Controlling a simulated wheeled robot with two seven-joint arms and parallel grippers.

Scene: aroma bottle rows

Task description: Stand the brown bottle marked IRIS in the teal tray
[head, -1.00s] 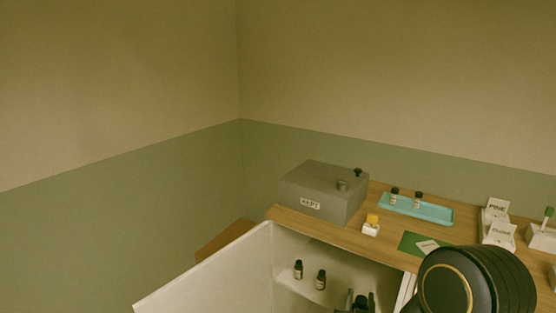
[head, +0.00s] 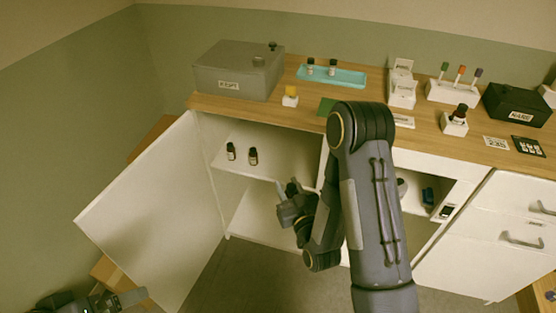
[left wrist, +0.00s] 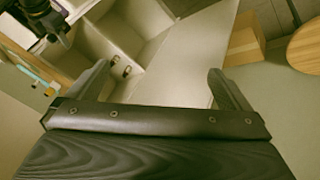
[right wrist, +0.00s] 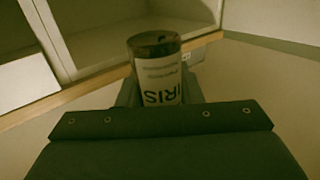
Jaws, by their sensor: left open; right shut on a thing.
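The brown bottle marked IRIS (right wrist: 160,72) is between the fingers of my right gripper in the right wrist view, its white label facing the camera. My right gripper (head: 291,188) is shut on it, in front of the open cabinet and below the counter edge in the head view. The bottle cannot be made out clearly there. The teal tray (head: 352,78) lies on the counter at the back, with two dark bottles (head: 310,66) (head: 333,67) standing in its left half. My left gripper (left wrist: 158,72) is open and empty, low at the left near the cabinet door.
Two more bottles (head: 231,151) (head: 253,156) stand on the cabinet shelf. The open door (head: 145,210) sticks out at left. A grey box (head: 238,72), a yellow-topped item (head: 291,97) and a green card (head: 326,106) sit near the tray. The tray's right half is free.

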